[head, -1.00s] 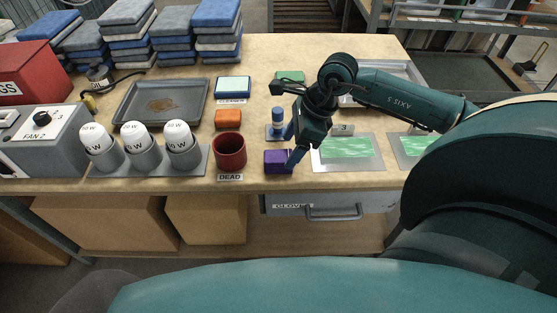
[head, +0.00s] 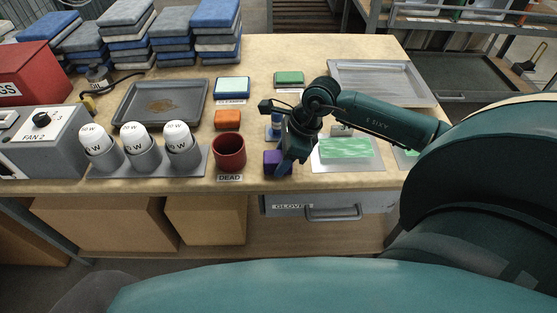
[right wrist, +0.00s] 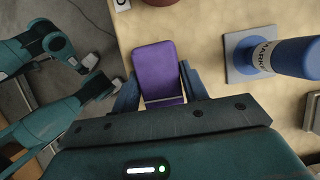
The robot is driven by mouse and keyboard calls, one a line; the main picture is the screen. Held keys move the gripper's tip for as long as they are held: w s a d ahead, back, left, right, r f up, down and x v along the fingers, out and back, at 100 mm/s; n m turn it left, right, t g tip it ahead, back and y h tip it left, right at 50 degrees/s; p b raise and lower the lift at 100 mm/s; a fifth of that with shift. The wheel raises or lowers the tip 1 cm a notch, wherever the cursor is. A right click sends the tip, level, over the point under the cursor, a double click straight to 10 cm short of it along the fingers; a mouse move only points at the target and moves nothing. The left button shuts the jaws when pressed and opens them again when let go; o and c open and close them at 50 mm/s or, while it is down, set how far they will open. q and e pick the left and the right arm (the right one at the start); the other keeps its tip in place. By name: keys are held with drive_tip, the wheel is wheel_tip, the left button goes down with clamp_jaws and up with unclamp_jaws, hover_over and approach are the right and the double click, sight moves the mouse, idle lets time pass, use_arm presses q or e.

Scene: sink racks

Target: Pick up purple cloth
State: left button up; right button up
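The purple cloth (head: 270,160) is a small folded block at the front edge of the bench, right of the dark red cup. My right gripper (head: 282,163) is down at it from above, and its finger partly covers the cloth's right side in the head view. In the right wrist view the cloth (right wrist: 156,70) lies between the two blue-grey fingers of the gripper (right wrist: 160,90). The fingers are apart, one on each side of it; whether they touch it I cannot tell.
A blue bottle-like tool on a square base (right wrist: 242,58) stands close beside the fingers. The dark red cup (head: 229,152) stands left of the cloth. An orange block (head: 227,119) and a green cloth on a white mat (head: 345,148) are near. The bench edge is just in front.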

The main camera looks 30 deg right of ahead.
drive_tip(key=c, duration=0.5)
wheel_tip(320, 180, up, 10)
idle(0.5)
